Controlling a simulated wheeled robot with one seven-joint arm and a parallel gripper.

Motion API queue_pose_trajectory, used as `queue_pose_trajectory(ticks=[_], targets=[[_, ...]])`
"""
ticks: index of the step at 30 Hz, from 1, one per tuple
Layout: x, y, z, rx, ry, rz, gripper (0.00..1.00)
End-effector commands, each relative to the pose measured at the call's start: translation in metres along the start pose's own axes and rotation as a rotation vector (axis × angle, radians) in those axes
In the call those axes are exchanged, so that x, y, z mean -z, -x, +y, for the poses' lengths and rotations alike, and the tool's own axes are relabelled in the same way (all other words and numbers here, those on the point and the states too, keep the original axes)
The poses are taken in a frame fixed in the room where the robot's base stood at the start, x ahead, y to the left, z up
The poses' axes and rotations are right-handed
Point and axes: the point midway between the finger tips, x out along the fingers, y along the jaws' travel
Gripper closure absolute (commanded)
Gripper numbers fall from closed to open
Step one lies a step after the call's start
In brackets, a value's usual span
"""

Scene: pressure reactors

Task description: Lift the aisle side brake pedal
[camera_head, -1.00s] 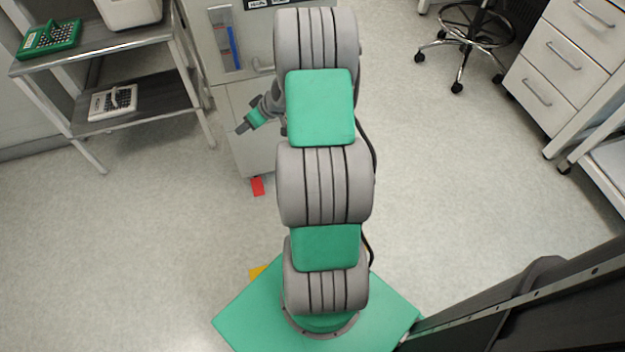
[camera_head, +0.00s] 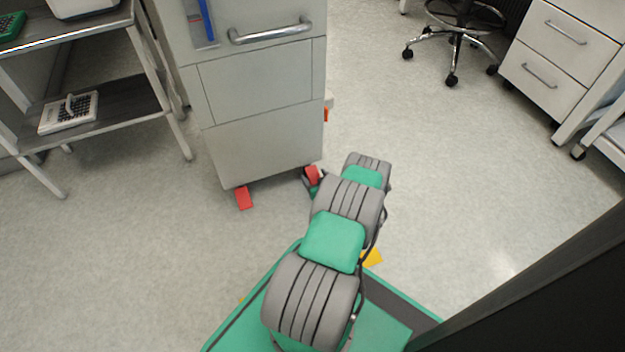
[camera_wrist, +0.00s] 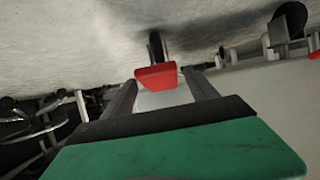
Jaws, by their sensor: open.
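A grey cabinet (camera_head: 265,140) on wheels has red brake pedals low at its near bottom edge. The left pedal (camera_head: 244,197) sticks out over the floor in the head view. The right pedal (camera_head: 312,175) is beside my gripper (camera_head: 313,186), which is low near the floor and partly hidden by my arm. In the wrist view a red pedal (camera_wrist: 156,76) shows between the two fingers of my gripper (camera_wrist: 163,82). The gripper is open, with a finger on each side of the pedal. I cannot tell whether either finger touches it.
The wrist view has the floor (camera_wrist: 70,45) at the top and a dark wheel (camera_wrist: 155,46) behind the pedal. A metal shelf rack (camera_head: 150,95) stands left of the cabinet. A stool (camera_head: 455,40) and drawers (camera_head: 550,55) are at the right. The floor between is clear.

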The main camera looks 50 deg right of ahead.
Motion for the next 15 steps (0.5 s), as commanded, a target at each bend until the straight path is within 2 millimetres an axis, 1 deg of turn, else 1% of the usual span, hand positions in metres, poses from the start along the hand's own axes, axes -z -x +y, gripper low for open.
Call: queue_pose_trajectory(ticks=[1,3,11,15], targets=[[-0.0018,-0.0078,-0.0009,0.002,0.003,0.002,0.33],[-0.0005,-0.0122,-0.0007,0.001,0.001,0.001,0.33],[0.0017,-0.0136,-0.0021,0.003,0.001,0.001,0.34],[0.0016,-0.0137,-0.0026,0.004,0.001,0.000,0.45]])
